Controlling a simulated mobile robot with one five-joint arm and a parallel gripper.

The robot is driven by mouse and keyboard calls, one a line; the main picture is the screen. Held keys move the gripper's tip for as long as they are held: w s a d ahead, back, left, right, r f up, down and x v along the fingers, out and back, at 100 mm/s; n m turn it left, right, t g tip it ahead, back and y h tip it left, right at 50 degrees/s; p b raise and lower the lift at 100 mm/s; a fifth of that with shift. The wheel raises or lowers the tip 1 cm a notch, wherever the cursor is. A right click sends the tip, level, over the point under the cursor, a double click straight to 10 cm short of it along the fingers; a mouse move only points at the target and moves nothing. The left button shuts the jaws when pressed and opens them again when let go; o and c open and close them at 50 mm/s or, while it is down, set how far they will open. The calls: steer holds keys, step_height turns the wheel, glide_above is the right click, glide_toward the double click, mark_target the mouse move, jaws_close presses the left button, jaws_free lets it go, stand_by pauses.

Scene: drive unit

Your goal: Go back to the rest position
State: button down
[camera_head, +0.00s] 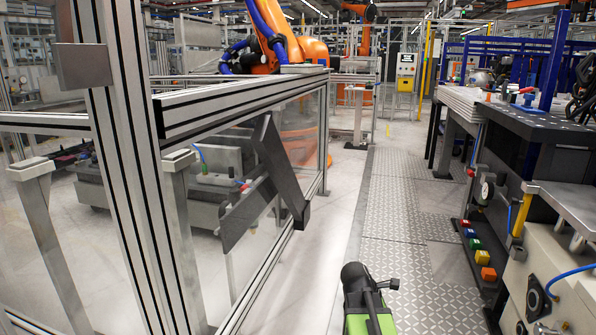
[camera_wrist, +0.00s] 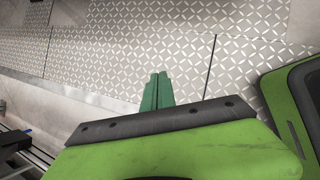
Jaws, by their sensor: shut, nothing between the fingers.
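My gripper (camera_wrist: 157,90) shows in the wrist view as two green fingers side by side, closed together with nothing between them. It points out over the patterned metal floor plates (camera_wrist: 120,45) and touches nothing. In the head view, a black and green part of my arm (camera_head: 368,300) shows at the bottom centre, above the walkway. The fingers cannot be made out in the head view.
An aluminium-framed fence (camera_head: 240,95) with clear panels stands on the left, an orange robot arm (camera_head: 280,45) behind it. Workbenches (camera_head: 530,125) and colored blocks (camera_head: 482,257) line the right. The plated walkway (camera_head: 400,195) between is clear.

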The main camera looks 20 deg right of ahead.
steer(key=s+a+f+m+y, duration=0.1)
steer(key=a+m+y, duration=0.2)
steer(key=a+m, duration=0.85)
steer(key=a+f+m+y, duration=0.2)
steer(key=a+m+y, duration=0.2)
steer(key=a, duration=1.4)
step_height(320, 180, up, 38)
steer(key=p, duration=3.9)
steer(key=shift+s+a+r, duration=0.15)
steer(key=shift+a+r, duration=0.05)
steer(key=shift+r, duration=0.05)
